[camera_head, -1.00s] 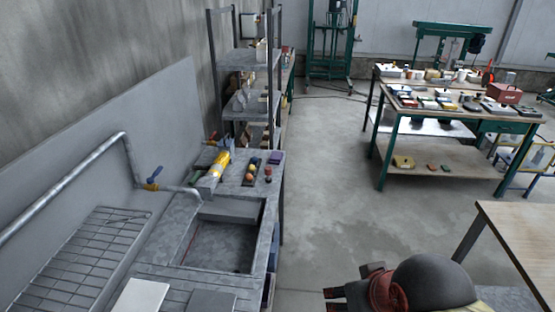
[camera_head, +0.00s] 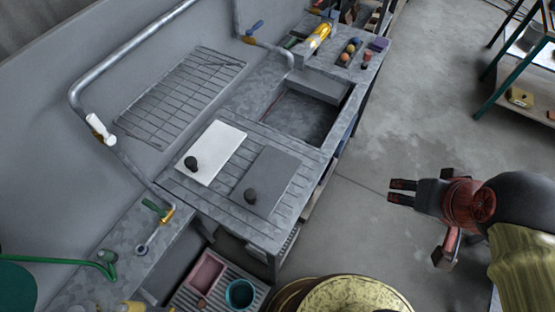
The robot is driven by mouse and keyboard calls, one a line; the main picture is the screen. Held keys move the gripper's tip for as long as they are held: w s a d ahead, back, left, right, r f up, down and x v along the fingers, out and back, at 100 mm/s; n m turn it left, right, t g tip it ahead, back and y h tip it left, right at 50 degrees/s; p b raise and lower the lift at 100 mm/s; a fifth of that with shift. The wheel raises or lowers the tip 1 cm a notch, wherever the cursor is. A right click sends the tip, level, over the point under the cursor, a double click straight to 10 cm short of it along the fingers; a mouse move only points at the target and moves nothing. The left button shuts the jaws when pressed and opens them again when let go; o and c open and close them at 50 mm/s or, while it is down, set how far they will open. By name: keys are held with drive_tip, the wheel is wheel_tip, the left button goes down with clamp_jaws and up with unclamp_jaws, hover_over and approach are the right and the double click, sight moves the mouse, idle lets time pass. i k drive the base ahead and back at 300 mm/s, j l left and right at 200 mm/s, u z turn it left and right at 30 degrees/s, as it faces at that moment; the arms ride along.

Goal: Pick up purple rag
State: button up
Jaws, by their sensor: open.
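A small purple item (camera_head: 379,44), which looks like a folded rag, lies flat at the far right corner of the metal sink counter (camera_head: 330,148). It is too small to tell its cloth texture. My gripper (camera_head: 402,191) is over the floor to the right of the counter, well apart from the purple item. Its fingers point left, and it appears open and empty.
A tray of round items (camera_head: 349,51) and a yellow bottle (camera_head: 319,37) stand near the purple item. The sink basin (camera_head: 305,112), a white board (camera_head: 215,152) and a grey board (camera_head: 268,180) lie nearer. The floor (camera_head: 400,120) right of the counter is clear.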

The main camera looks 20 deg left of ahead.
sight(380, 43)
drive_tip(key=i+l+z, duration=0.1)
drive_tip(key=i+l, duration=0.15)
drive_tip(key=i, duration=0.6)
drive_tip(key=i+l, duration=0.15)
drive_tip(key=i, duration=0.75)
drive_tip(key=i+l+z, duration=0.15)
drive_tip(key=i, duration=0.7)
